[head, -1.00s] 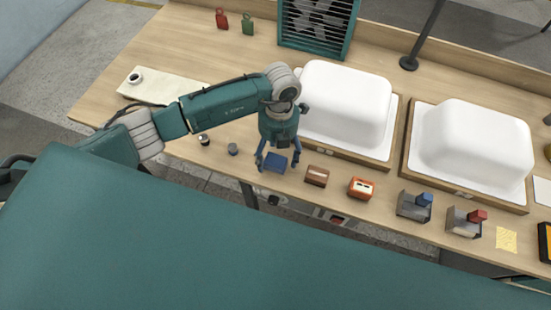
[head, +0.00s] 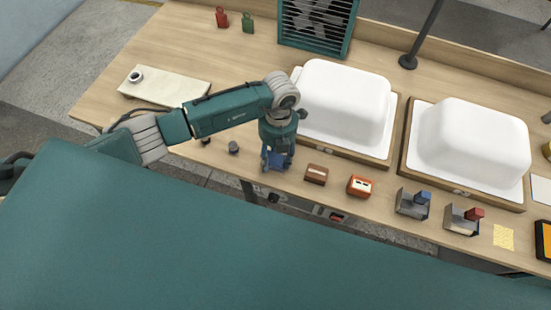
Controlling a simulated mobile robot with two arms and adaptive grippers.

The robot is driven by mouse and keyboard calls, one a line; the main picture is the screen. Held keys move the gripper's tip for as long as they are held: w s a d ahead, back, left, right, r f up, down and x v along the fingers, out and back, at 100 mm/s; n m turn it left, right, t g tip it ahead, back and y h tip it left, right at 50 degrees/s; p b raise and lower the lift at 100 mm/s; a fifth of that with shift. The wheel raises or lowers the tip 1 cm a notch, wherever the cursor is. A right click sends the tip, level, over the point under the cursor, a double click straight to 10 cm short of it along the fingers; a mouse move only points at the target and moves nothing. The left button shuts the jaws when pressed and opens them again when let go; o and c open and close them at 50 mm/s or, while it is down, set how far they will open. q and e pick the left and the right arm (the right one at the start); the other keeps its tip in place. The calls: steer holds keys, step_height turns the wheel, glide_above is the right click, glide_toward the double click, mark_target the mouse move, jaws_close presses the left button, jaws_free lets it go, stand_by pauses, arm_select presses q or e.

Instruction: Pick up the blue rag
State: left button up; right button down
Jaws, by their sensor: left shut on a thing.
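The blue rag (head: 275,158) is a small dark blue block-like piece near the front edge of the wooden workbench, left of a brown block. My left gripper (head: 277,163) points down over it and is shut on it; the fingers partly hide the rag. Whether the rag touches the bench or hangs just above it I cannot tell. My right gripper is not in view.
Two white tub shells (head: 345,100) (head: 472,140) on wooden bases fill the bench behind. A small dark cylinder (head: 234,147) stands to the left.

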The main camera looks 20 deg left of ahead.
mark_target(276, 158)
arm_select(q)
steer(key=shift+r, duration=0.1)
steer(key=shift+r, duration=0.15)
step_height(276, 158, up, 20)
steer(key=b, duration=0.4)
steer(key=shift+f, duration=0.25)
